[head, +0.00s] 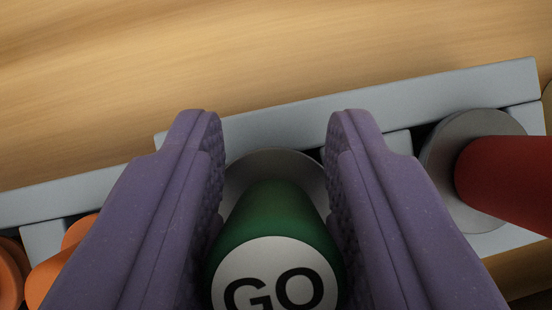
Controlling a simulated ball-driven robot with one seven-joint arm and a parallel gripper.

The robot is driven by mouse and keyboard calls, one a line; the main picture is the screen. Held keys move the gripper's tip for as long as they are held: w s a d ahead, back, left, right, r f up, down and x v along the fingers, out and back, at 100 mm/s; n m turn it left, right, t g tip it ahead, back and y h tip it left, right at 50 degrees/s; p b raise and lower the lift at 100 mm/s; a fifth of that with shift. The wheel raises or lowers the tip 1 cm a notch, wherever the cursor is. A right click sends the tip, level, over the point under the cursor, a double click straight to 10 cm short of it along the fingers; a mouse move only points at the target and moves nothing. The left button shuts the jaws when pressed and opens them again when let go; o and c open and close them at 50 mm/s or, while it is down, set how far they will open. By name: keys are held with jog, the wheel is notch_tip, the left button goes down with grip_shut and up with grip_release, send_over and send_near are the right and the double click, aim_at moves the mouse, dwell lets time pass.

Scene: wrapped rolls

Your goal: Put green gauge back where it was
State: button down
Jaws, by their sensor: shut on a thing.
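The green gauge (272,213) is a green cylinder with a white end face marked "GO" and a wider grey part (275,165) at its far end. It is in the lower middle of the head view. My gripper (275,160) has purple, textured fingers on both sides of it and is shut on it. A grey rack (340,102) runs slantwise behind and under the gauge. The gauge's grey end is at the rack, between its raised parts; I cannot tell whether it is seated or held just above.
A red gauge (505,180) with a grey disc end (470,165) sits in the rack close to my right finger. Orange pieces (55,265) are at the lower left, partly hidden by my left finger. The wooden surface (200,60) beyond the rack is clear.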

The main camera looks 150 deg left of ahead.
jog(key=c, duration=0.7)
grip_release()
jog(key=shift+c, duration=0.2)
jog(key=shift+r, duration=0.15)
jog(key=p+v, duration=0.3)
jog(key=v, duration=0.9)
jog(key=shift+p, duration=0.35)
